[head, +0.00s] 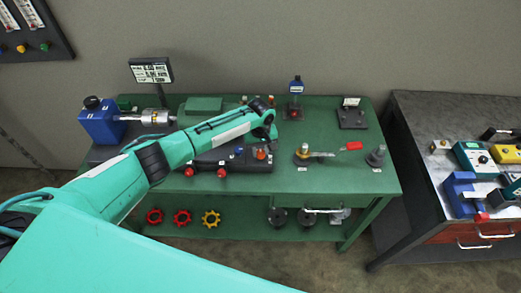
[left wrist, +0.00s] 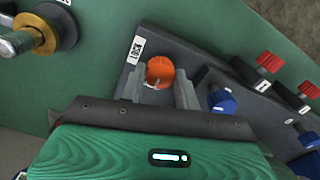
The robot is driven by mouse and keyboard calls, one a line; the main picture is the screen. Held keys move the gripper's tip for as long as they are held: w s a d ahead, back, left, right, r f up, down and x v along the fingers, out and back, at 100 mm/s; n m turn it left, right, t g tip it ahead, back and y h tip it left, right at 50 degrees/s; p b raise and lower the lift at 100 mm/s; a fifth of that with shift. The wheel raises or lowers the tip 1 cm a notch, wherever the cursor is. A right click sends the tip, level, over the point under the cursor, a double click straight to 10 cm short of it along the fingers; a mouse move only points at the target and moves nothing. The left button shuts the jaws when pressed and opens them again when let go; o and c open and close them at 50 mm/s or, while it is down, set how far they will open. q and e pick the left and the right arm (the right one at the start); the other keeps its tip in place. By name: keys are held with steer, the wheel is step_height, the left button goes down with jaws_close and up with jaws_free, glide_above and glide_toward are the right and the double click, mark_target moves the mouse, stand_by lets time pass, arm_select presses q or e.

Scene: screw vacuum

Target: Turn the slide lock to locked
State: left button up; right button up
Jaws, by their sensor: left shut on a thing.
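The slide lock is an orange knob (left wrist: 160,70) on a dark panel (left wrist: 205,62), beside a white label reading LOCK (left wrist: 136,50). In the head view the orange knob (head: 261,154) shows at the right end of the panel, just below my left wrist. My left gripper (left wrist: 160,84) has its two grey fingers on either side of the knob and is shut on it. A small pale mark shows at the knob's lower edge; its exact setting is hard to read. My right gripper is in neither view.
A blue knob (left wrist: 222,101) sits close to my right-hand finger, with red knobs (left wrist: 269,62) beyond it. A brass fitting with a metal rod (left wrist: 38,36) stands at upper left. In the head view, a red-handled valve (head: 350,146) stands right of the panel on the green bench (head: 345,180).

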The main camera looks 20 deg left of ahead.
arm_select(q)
steer(key=shift+m, duration=0.3)
steer(key=m, duration=0.2)
steer(key=shift+m+p, duration=0.3)
steer(key=shift+p, duration=0.1)
steer(key=m, duration=0.5)
steer(key=shift+p, duration=0.3)
steer(key=m, duration=0.9)
steer(key=shift+w+r+m, duration=0.1)
steer(key=shift+m, duration=0.2)
steer(key=o, duration=1)
steer(key=shift+c, duration=0.2)
